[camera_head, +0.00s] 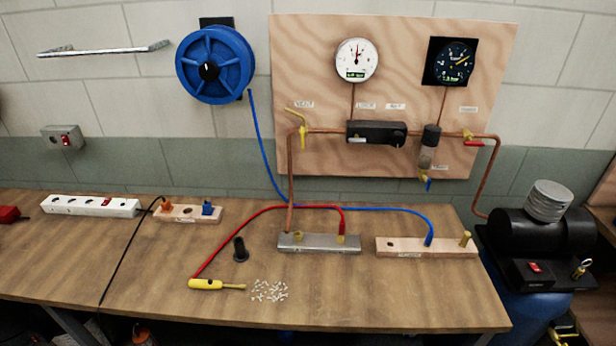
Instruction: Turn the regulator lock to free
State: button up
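A black, horizontal cylindrical unit (376,134), which looks like the regulator, sits in the copper pipe run on the wooden wall panel (420,80). Two small white labels stand above it; the left one seems to read LOCK (366,106). The lock's own shape and its position, locked or free, are too small to tell. A white round gauge (356,60) is above the unit, joined by a thin copper pipe. My gripper is not in view.
A yellow vent lever (299,122) is left of the unit; a filter bowl (429,150) and red-handled valve (473,143) are right. Below, the wooden bench (350,300) carries a metal block (319,243), hoses and a yellow-handled tool (205,284). A black compressor (530,235) stands right.

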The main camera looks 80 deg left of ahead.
aim_at(355, 140)
jog(key=u, duration=2.35)
